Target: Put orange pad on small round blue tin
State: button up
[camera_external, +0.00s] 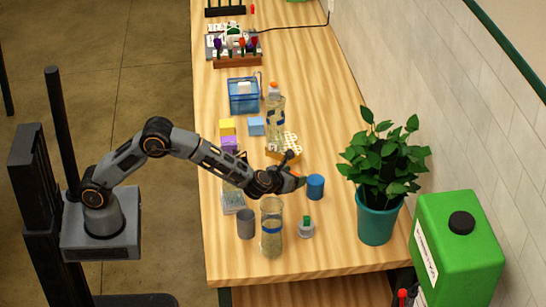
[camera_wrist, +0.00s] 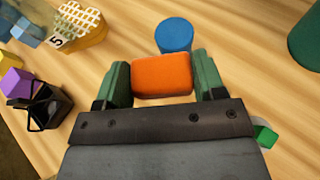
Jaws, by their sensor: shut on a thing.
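The orange pad (camera_wrist: 161,75) is a rounded block held between the two green fingers of my gripper (camera_wrist: 161,80). In the external view my gripper (camera_external: 297,180) is above the table, and a bit of orange shows at its tip. The small round blue tin (camera_external: 315,187) stands upright on the table just right of my gripper. In the wrist view the blue tin (camera_wrist: 174,34) lies just beyond the pad, with its round top bare. The pad looks apart from the tin; its exact height above the table is hard to tell.
A glass jar with a blue band (camera_external: 271,229), a grey cylinder (camera_external: 245,224) and a small green-topped item (camera_external: 306,227) stand in front. A potted plant (camera_external: 378,222) is on the right. A waffle-like block (camera_external: 288,146) and a bottle (camera_external: 275,117) are behind.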

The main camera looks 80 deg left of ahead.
jog(key=r+n+y, duration=0.1)
jog(key=r, duration=0.1)
send_over(314, 181)
jog(key=s, duration=0.2)
jog(key=shift+a+f+g+p, duration=0.1)
jog(key=shift+f+g+p, duration=0.2)
jog(key=shift+g, duration=0.1)
notch_tip(314, 181, up, 5)
jog(key=w, duration=0.2)
jog(key=shift+f+p, duration=0.45)
jog(key=shift+f, duration=4.25)
jog(key=shift+f, duration=0.1)
jog(key=shift+f+b, duration=0.15)
jog(key=shift+b, duration=0.15)
jog(key=o, duration=0.9)
